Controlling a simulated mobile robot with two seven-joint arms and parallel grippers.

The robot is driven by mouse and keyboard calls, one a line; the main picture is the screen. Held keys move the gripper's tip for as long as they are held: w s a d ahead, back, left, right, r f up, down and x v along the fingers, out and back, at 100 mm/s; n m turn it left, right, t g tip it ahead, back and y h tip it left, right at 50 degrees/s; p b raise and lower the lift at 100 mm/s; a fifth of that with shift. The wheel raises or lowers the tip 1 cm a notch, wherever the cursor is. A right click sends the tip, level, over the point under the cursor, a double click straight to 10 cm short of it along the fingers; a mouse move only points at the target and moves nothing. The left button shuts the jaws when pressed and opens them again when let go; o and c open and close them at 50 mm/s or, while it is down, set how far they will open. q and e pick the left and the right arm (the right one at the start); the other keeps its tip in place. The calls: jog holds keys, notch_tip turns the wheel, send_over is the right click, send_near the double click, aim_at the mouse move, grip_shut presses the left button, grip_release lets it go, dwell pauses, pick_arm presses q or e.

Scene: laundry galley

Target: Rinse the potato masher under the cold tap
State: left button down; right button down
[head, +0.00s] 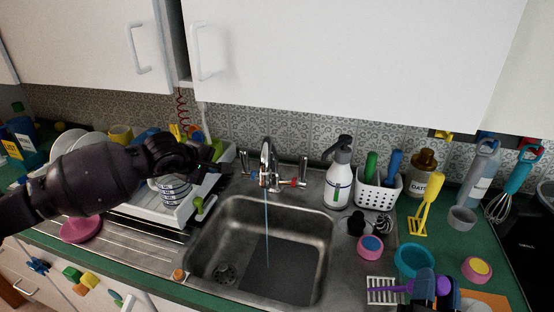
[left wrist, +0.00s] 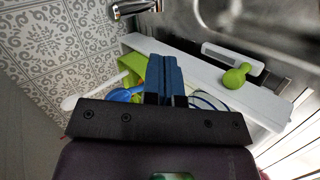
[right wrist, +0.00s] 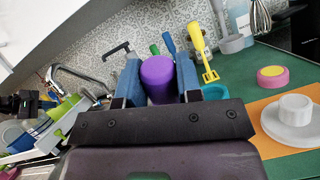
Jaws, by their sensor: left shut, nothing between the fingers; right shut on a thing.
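My right gripper (head: 424,286) is shut on a purple-handled tool (head: 393,288) at the counter's front right. Its rounded purple end (right wrist: 158,78) sits between the fingers in the right wrist view. The tool's thin part reaches left over a white grid; I cannot tell whether that grid is its head. A yellow tool (head: 426,207) with a square end stands farther back. The chrome tap (head: 266,160) runs a thin stream (head: 267,228) into the steel sink (head: 207,222). A red-marked lever (head: 296,183) is on its right. My left gripper (head: 215,169) is shut and empty, over the rack left of the tap.
A white dish rack (head: 172,218) with bowls stands left of the sink. A soap bottle (head: 339,178) and white utensil caddy (head: 377,187) stand behind it to the right. Teal (head: 414,262) and pink (head: 370,254) items crowd the right counter. Wall cupboards hang above.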

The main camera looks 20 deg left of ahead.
aim_at(244, 165)
jog(key=shift+r+p, duration=0.3)
jog(key=shift+r, duration=0.4)
pick_arm(q)
jog(key=shift+w+d+f+p, duration=0.1)
jog(key=shift+w+d+f, duration=0.2)
jog(key=shift+w+f, duration=1.05)
jog(key=shift+w+d+f+p, duration=0.1)
jog(key=shift+w+d+f, duration=0.25)
jog(key=shift+w, duration=1.85)
jog(key=shift+w+d+f+p, duration=0.1)
jog(key=shift+w+d+f, duration=0.15)
jog(key=shift+w+f, duration=1.15)
pick_arm(e)
jog(key=shift+r, duration=0.1)
pick_arm(q)
jog(key=shift+w+r, duration=0.4)
jog(key=shift+r, duration=0.05)
